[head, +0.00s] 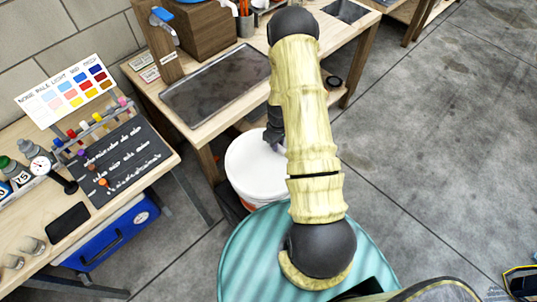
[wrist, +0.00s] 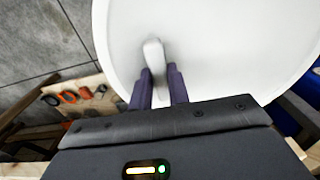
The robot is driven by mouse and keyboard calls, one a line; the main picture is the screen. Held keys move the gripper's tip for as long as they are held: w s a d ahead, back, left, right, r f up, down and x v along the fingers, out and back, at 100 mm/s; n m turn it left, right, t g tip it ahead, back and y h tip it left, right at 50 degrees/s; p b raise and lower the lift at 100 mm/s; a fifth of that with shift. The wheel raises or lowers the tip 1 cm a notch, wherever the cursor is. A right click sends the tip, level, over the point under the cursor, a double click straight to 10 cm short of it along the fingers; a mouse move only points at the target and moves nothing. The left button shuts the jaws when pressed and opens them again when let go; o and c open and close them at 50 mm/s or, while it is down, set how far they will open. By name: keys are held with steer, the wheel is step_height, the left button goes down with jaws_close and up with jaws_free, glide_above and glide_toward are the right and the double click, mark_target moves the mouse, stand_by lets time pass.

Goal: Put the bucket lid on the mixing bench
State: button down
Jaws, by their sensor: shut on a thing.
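The white round bucket lid (head: 250,172) has a raised knob at its middle, which shows between my fingers in the wrist view (wrist: 153,52). My gripper (wrist: 158,75) is shut on this knob; in the head view my gripper (head: 273,136) is mostly hidden by my arm. The lid is over a white bucket (head: 248,199) with an orange mark, on the floor. I cannot tell whether the lid rests on the rim or is just above it. Two wooden benches are near: one with a metal tray (head: 215,87), one with a colour chart (head: 68,92). Which is the mixing bench is unclear.
The left bench holds a dark board (head: 122,158), small bottles and a gauge (head: 42,165). A blue case (head: 112,232) is under it. A teal ribbed drum top (head: 245,265) is in front of the bucket. The floor (head: 440,130) at right is clear.

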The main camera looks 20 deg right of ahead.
step_height(320, 180, up, 10)
steer(key=b, duration=0.1)
stand_by(0.5)
stand_by(0.5)
